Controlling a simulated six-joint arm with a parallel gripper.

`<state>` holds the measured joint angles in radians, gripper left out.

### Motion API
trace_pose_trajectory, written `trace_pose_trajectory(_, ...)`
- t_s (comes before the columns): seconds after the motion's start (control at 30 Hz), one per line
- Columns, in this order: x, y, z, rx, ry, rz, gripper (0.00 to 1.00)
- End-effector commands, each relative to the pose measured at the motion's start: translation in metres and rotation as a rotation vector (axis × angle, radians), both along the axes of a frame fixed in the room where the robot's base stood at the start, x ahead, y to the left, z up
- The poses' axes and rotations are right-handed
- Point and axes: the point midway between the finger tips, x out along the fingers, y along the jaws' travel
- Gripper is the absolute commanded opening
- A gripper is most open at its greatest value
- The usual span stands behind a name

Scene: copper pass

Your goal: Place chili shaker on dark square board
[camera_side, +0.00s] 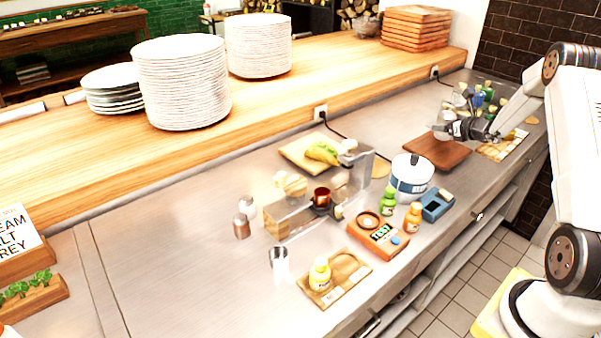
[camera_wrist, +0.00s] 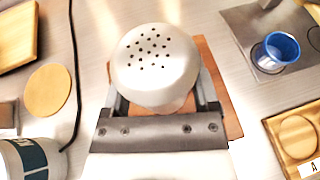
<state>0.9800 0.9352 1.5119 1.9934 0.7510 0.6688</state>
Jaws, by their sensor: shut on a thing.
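My gripper (camera_wrist: 160,98) is shut on a shaker (camera_wrist: 155,62) with a white domed top and several dark holes; its fingers are on both sides. Its body is mostly hidden below the top, and I cannot read a label. The dark square board (camera_wrist: 217,82) shows brown behind and around the shaker in the wrist view. In the side view, my gripper (camera_side: 462,130) is over the far part of the board (camera_side: 437,152). I cannot tell whether the shaker's base touches the board.
A blue cup (camera_wrist: 279,49) on a grey plate and a wooden tray (camera_wrist: 300,135) are to the right in the wrist view. A round wooden disc (camera_wrist: 48,91) and a pot (camera_wrist: 35,158) are left. Several bottles (camera_side: 484,97) stand behind my gripper. Two other shakers (camera_side: 241,226) stand farther left.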

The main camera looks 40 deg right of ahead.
Motion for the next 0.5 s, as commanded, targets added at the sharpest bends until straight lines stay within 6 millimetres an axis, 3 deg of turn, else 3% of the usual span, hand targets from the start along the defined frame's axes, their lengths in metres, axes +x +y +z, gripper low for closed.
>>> trace_pose_trajectory(0.37,0.004,-0.003,-0.006,-0.001,-0.001,0.001,0.13)
trace_pose_trajectory(0.5,0.006,-0.004,-0.019,0.003,0.001,0.001,0.13)
